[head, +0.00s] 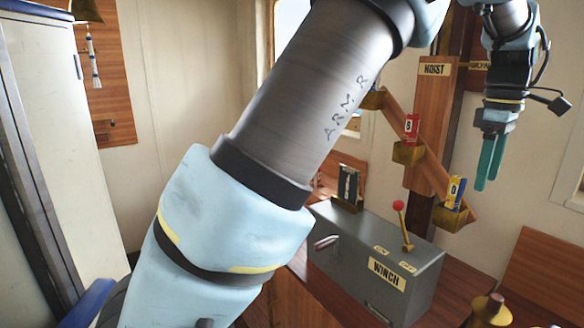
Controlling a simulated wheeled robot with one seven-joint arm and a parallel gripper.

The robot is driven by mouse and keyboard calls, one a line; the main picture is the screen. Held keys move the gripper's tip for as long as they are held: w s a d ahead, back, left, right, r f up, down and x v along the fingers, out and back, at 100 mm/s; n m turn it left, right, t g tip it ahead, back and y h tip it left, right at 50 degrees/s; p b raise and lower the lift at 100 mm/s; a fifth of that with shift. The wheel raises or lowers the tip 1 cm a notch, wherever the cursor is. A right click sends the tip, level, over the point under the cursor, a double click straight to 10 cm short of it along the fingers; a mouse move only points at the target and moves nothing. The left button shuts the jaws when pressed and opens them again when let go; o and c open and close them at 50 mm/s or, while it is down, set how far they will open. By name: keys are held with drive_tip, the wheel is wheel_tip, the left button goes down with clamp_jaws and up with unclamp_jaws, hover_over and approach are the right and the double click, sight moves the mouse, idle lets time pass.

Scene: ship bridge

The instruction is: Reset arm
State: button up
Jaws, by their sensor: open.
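My arm reaches up across the middle of the head view and bends back down at the upper right. My gripper (487,180) hangs there with its two teal fingers pointing down. The fingers are a little apart, with nothing between them. It hangs in the air, in the picture above and right of the can marked D, and touches nothing that I can see. The upper bend of my arm is cut off by the top edge.
A grey winch box (345,262) with a red-knobbed lever (403,222) stands below. A wooden hoist (432,135) carries a red can (411,129) and a blue-yellow can (455,192) on brackets. A white cabinet (65,140) stands left. A brass-topped post (490,312) is lower right.

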drive_tip(key=w+a+f+m, duration=0.1)
drive_tip(key=w+a+f, duration=0.2)
drive_tip(key=a, duration=0.5)
drive_tip(key=w+a+f+m, duration=0.15)
drive_tip(key=w+a, duration=0.25)
drive_tip(key=a, duration=0.5)
drive_tip(key=w+a+f+m, duration=0.1)
drive_tip(key=w+a+f, duration=0.2)
drive_tip(key=a, duration=0.5)
drive_tip(key=s+a+f+m, duration=0.2)
drive_tip(key=s+a+f, duration=0.1)
drive_tip(key=a, duration=0.7)
drive_tip(key=s+a+f+m+t, duration=0.1)
drive_tip(key=s+a+f+m, duration=0.2)
drive_tip(key=s+a, duration=0.3)
drive_tip(key=a+f, duration=0.1)
drive_tip(key=a, duration=0.4)
drive_tip(key=shift+f+t, duration=0.15)
drive_tip(key=shift+t, duration=0.15)
